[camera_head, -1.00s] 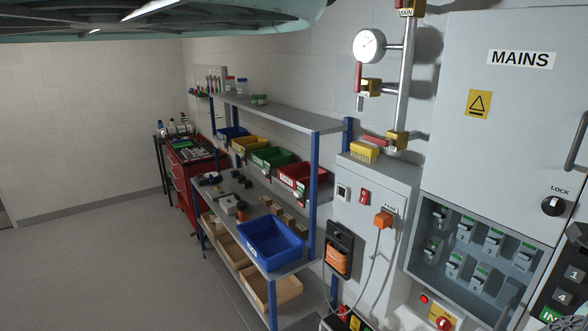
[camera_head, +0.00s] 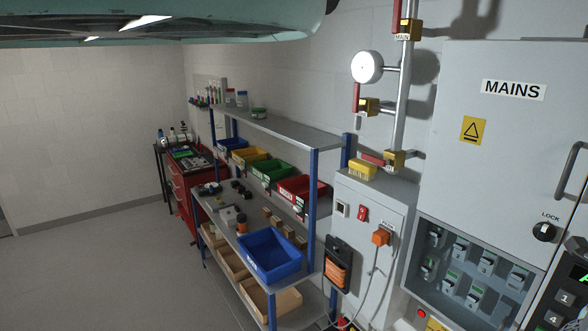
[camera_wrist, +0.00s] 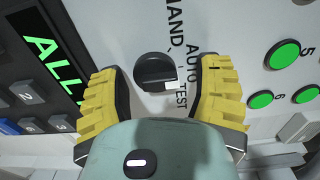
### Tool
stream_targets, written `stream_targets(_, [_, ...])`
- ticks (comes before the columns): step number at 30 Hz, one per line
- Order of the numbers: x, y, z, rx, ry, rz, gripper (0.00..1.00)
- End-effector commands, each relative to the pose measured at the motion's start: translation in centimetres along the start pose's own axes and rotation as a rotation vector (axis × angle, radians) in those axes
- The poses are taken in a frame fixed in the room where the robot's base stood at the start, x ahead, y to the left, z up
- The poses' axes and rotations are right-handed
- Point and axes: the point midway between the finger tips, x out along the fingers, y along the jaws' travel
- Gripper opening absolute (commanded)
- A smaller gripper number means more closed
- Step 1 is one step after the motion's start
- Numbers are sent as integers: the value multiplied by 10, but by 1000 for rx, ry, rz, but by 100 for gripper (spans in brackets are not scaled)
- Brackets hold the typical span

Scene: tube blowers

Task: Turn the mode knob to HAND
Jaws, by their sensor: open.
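The mode knob (camera_wrist: 153,70) is a round black knob on a pale panel, in the upper middle of the wrist view. The labels HAND (camera_wrist: 175,22), AUTO (camera_wrist: 193,62) and TEST (camera_wrist: 181,94) stand around its right side. A white mark (camera_wrist: 174,85) shows at the knob's lower right, near AUTO and TEST; I cannot tell which it points at. My gripper (camera_wrist: 161,72) is open, with one yellow finger on each side of the knob. Gaps show between the fingers and the knob. The gripper does not show in the head view.
A black panel with a green-lit display (camera_wrist: 50,65) and keys lies left in the wrist view; green buttons (camera_wrist: 283,54) lie right. The head view shows the MAINS cabinet (camera_head: 455,180), its separate LOCK knob (camera_head: 544,232), a grey box (camera_head: 385,200) and a shelf rack (camera_head: 285,125). The floor at left is clear.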

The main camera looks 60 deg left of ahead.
Motion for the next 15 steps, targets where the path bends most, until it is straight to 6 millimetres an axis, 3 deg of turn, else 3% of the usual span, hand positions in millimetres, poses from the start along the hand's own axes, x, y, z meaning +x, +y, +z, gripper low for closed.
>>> stream_targets(10, [1, 0, -1, 0, 2, 0, 68])
stream_targets(15, [1, 0, -1, 0, 2, 0, 51])
